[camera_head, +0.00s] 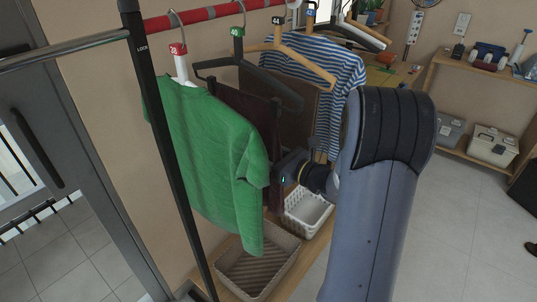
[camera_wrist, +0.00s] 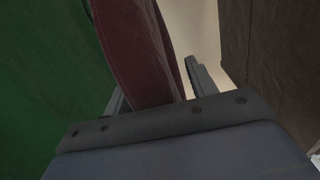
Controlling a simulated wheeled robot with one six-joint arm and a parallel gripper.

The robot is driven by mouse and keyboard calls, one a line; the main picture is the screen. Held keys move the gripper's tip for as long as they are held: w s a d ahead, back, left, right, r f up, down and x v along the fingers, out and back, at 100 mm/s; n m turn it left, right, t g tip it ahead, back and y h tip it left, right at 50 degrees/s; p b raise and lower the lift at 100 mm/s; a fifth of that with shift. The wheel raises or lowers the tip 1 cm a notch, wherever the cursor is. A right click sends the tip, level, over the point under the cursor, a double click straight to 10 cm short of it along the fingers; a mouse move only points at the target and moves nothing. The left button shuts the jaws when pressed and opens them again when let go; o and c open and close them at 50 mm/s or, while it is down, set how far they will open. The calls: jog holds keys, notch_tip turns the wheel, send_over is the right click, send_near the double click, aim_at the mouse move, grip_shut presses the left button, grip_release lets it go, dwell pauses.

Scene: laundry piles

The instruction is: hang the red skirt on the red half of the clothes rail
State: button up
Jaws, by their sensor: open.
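The red skirt (camera_head: 262,112), a dark maroon cloth, hangs from a black hanger (camera_head: 250,78) with a green tag, partly hidden behind a green shirt. The hanger's hook reaches up to the red half of the clothes rail (camera_head: 194,18). My gripper (camera_head: 279,177) is beside the skirt's right edge, low on it, partly covered by my arm. In the wrist view, my gripper (camera_wrist: 157,85) is open, and the maroon skirt (camera_wrist: 137,45) passes between its fingers, closer to the left one.
The green shirt (camera_head: 205,150) hangs close on the left, and a brown garment (camera_head: 290,92) and striped shirt (camera_head: 340,70) hang on the right. A black post (camera_head: 165,140) stands at left. Baskets (camera_head: 262,262) sit below.

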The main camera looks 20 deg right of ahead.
jog(key=v, duration=1)
jog(key=shift+s+d, duration=0.25)
jog(key=shift+s, duration=0.1)
jog(key=r+p+x, duration=0.2)
jog(key=x, duration=0.9)
jog(key=shift+s+r, duration=0.1)
jog(key=shift+r, duration=0.05)
dwell(0.4)
